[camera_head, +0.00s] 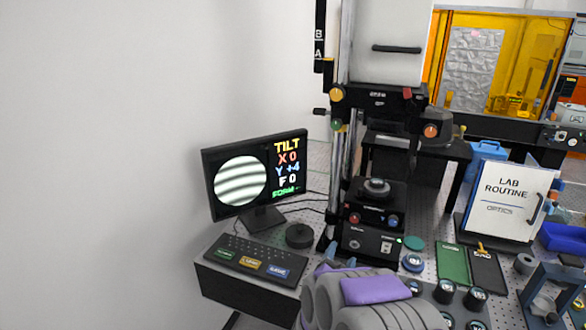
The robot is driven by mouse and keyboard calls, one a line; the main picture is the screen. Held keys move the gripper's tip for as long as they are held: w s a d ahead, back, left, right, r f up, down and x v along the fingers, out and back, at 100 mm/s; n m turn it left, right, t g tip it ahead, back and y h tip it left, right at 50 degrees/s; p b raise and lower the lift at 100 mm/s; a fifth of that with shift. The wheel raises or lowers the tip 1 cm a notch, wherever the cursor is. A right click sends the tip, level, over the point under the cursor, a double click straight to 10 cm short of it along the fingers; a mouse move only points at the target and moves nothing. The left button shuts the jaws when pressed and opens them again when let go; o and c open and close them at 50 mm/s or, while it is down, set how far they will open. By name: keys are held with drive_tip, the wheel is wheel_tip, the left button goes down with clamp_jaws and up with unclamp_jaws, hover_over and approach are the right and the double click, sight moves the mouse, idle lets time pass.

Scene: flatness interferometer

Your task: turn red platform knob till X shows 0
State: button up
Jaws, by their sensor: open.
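The monitor (255,175) shows TILT with X 0 in red, Y +4 in blue and F 0, beside a round picture of curved dark and light fringes. The red platform knob (354,218) is on the left of the black platform front (374,212), under the round stage. A blue knob (393,221) sits to its right. My gripper (341,259) shows only as two blue-grey fingertips low in front of the instrument base, apart from each other. The tips are below the red knob and look clear of it. My grey and purple arm hides the rest of the gripper.
A keyboard box (256,257) and a round black puck (299,235) lie left of the instrument. Small round parts, a green folder (452,265) and a LAB ROUTINE board (508,197) stand to the right.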

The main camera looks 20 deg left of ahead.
idle(0.8)
drive_tip(key=s+d+r+n+g, duration=0.2)
drive_tip(key=s+d+g, duration=0.4)
drive_tip(key=s, duration=0.9)
drive_tip(key=s+d+r+n+g, duration=0.2)
drive_tip(key=s+d+g, duration=0.5)
drive_tip(key=s, duration=0.8)
drive_tip(key=s+d+r+n+g, duration=0.2)
drive_tip(key=s+d+g, duration=0.4)
drive_tip(key=s+d, duration=0.4)
drive_tip(key=s+n, duration=0.1)
drive_tip(key=s, duration=0.4)
drive_tip(key=shift+s+d+r+g+y, duration=0.15)
drive_tip(key=shift+s+d+g+y, duration=0.15)
drive_tip(key=shift+d+g, duration=0.1)
